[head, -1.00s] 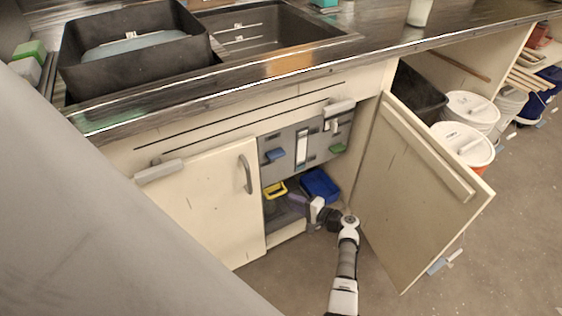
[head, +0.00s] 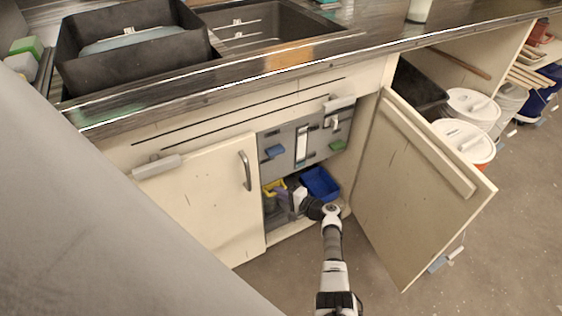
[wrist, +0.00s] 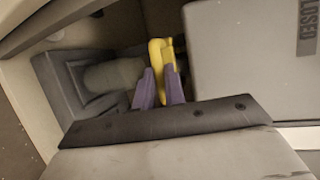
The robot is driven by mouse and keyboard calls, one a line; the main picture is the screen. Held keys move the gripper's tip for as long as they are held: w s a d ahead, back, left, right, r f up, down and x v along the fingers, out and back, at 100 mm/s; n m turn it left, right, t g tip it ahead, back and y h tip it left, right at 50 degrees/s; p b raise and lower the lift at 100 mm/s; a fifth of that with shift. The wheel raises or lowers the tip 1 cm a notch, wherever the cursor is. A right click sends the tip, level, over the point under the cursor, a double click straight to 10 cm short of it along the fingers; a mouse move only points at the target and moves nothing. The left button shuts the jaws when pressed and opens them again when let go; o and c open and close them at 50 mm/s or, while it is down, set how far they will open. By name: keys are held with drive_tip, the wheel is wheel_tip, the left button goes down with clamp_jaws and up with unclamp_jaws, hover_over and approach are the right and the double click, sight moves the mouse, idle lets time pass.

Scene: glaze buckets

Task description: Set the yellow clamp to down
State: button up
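The yellow clamp (head: 273,186) is a looped handle low inside the open cabinet under the sink, at the left of the opening. In the wrist view its yellow bar (wrist: 157,52) rises between the purple fingers of my gripper (wrist: 161,82). The fingers are close together with the bar filling the gap, so my gripper appears shut on it. In the head view my gripper (head: 286,192) is inside the cabinet at the clamp, partly hidden by my wrist. The clamp's base is hard to make out.
The open cabinet door (head: 420,190) stands right of my arm. The closed door (head: 205,205) is on the left. A blue bin (head: 320,184) sits right of my gripper. Floor in front is clear.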

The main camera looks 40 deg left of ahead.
clamp_jaws()
wheel_tip(320, 180, down, 7)
drive_tip(key=b, duration=0.8)
drive_tip(key=shift+r, duration=0.2)
drive_tip(key=o, duration=0.7)
unclamp_jaws()
drive_tip(key=shift+f, duration=0.15)
